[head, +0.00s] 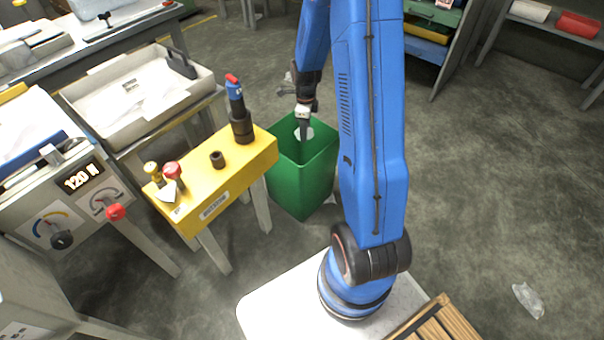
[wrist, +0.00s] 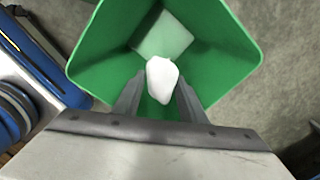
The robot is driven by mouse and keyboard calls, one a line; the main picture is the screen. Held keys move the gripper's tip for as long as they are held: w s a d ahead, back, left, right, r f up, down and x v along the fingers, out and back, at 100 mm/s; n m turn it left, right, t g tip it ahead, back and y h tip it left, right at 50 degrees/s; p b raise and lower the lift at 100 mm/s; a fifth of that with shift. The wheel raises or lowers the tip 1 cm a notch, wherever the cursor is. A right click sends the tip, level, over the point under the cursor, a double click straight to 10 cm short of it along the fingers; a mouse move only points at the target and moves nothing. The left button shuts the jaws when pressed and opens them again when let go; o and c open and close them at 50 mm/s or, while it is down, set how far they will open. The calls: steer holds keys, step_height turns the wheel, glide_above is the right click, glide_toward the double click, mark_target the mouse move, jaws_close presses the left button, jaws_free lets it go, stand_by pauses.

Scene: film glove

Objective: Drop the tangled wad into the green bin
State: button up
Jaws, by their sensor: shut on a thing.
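The tangled wad (wrist: 162,78) is a white crumpled lump in the wrist view. My gripper (wrist: 158,98) is shut on it, with a dark finger on each side. The green bin (wrist: 225,55) lies below the wad, and its open mouth surrounds the wad in this picture. In the head view my gripper (head: 303,128) points down at the mouth of the green bin (head: 305,180). A pale patch beside the fingers shows there; I cannot tell whether it is the wad or the bin's floor. The exact height of the wad over the rim is unclear.
A yellow stand (head: 215,180) with a blue-and-black tool (head: 239,115) and small knobs is just left of the bin. A grey control box (head: 75,205) and a tray (head: 135,95) are further left. Clear plastic scraps (head: 527,300) lie on the open floor.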

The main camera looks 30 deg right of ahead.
steer(key=o, duration=1.1)
step_height(320, 180, up, 17)
steer(key=shift+r, duration=0.2)
